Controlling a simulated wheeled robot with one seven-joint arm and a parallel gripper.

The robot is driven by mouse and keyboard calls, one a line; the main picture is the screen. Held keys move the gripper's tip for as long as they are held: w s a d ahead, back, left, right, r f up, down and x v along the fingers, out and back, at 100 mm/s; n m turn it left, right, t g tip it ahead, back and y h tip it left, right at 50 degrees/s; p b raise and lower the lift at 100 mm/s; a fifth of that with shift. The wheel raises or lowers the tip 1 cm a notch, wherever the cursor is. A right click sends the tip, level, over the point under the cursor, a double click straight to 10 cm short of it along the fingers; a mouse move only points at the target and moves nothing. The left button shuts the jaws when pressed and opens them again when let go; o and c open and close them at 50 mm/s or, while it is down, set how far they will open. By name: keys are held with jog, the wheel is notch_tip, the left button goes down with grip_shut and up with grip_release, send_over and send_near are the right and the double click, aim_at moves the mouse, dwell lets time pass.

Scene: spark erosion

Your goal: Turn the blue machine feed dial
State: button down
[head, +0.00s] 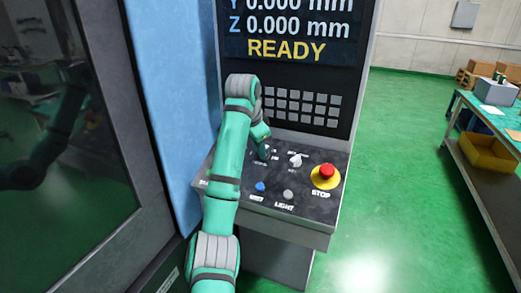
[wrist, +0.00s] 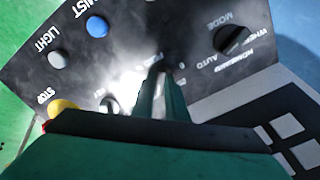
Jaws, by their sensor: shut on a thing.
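The blue machine (head: 180,100) has a dark sloping control panel (head: 228,190). My gripper (head: 263,154) reaches down to the upper middle of this panel. In the wrist view my gripper (wrist: 163,76) has its two fingers close together, pointing at the panel beside a partly covered label. They are shut on the feed dial, which the fingers and shadow hide, so its pointer and setting cannot be read. A black mode dial (wrist: 229,39) stands apart from the fingers. A pale knob (head: 295,160) stands to the right of my gripper in the head view.
A blue mist button (head: 260,187), a grey light button (head: 288,194) and a red stop button (head: 327,171) on a yellow base sit nearby. Grey keys (head: 300,107) and a READY screen (head: 290,30) are above. A workbench (head: 490,150) stands far right; green floor between is clear.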

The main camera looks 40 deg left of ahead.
jog(key=shift+r+m, duration=0.25)
jog(key=shift+m, duration=0.25)
jog(key=c, duration=1.9)
grip_release()
jog(key=shift+c, duration=0.2)
jog(key=shift+o, duration=0.9)
jog(key=shift+f, duration=0.1)
jog(key=v, duration=1)
jog(key=shift+s+r, duration=0.15)
jog(key=shift+r, duration=0.2)
jog(key=shift+d, duration=0.1)
